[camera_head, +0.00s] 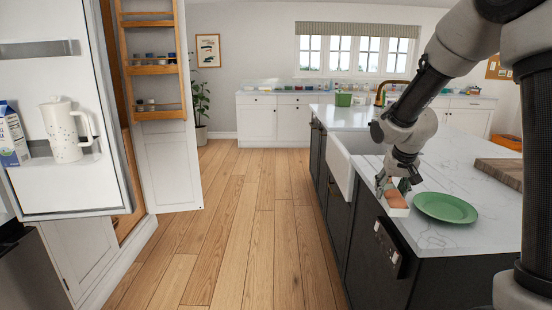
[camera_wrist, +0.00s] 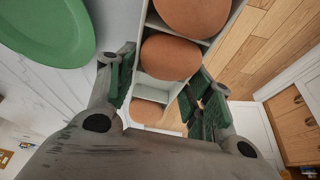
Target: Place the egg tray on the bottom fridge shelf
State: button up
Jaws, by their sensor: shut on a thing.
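The egg tray (camera_head: 398,212) is a small white tray with brown eggs at the edge of the white counter in the head view. In the wrist view the white tray (camera_wrist: 149,112) runs between my fingers, with brown eggs (camera_wrist: 170,57) in its compartments and one compartment without an egg. My gripper (camera_head: 394,188) points down over the tray; it also shows in the wrist view (camera_wrist: 160,95), its green-padded fingers on either side of the tray. The fridge (camera_head: 70,150) is at the left with a door standing open. The bottom shelf inside is not visible.
A green plate (camera_head: 446,207) lies on the counter (camera_head: 470,238) just right of the tray. A white pitcher (camera_head: 66,130) and a carton (camera_head: 12,135) stand on the fridge door rack. The wooden floor (camera_head: 235,230) between fridge and island is clear.

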jog(key=a+f+n, duration=0.1)
jog(key=a+f, duration=0.4)
jog(key=f, duration=0.5)
jog(key=shift+w+a+n+y, duration=0.2)
jog(key=shift+w+n+y, duration=0.05)
jog(key=shift+n+y, duration=0.05)
jog(key=shift+f, duration=0.1)
